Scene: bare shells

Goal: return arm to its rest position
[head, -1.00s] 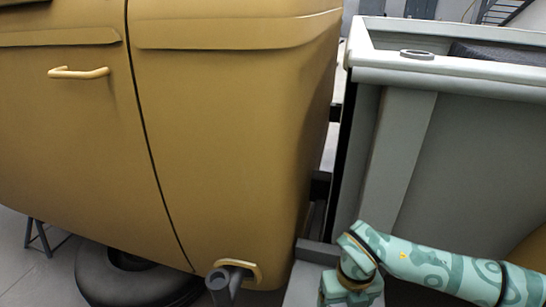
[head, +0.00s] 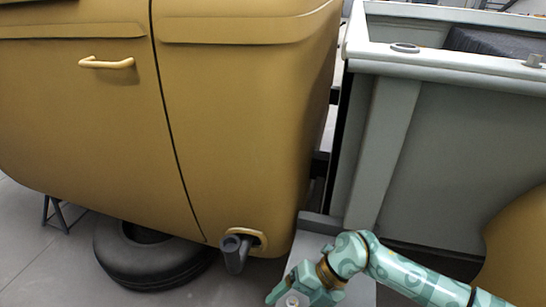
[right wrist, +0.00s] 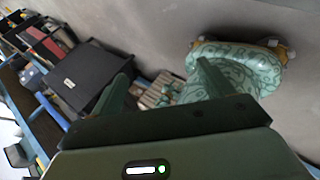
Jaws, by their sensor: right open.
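My right arm (head: 400,270), teal with a pattern, comes in from the lower right of the head view. It bends down at a joint near the bottom edge, in front of the yellow cab and the grey truck bed. The end of the arm is cut off by the bottom edge there. In the right wrist view my right gripper (right wrist: 165,88) shows two dark green fingers spread apart with nothing between them. A teal patterned part of my own body (right wrist: 240,75) shows beyond the right finger. My left gripper is not in view.
A yellow vehicle cab (head: 240,120) fills the left, with a grey pipe (head: 235,256) low on it and a tyre (head: 150,258) under it. A grey truck bed (head: 440,160) stands right. A black box (right wrist: 92,78) and shelving show in the right wrist view. Floor is open at lower left.

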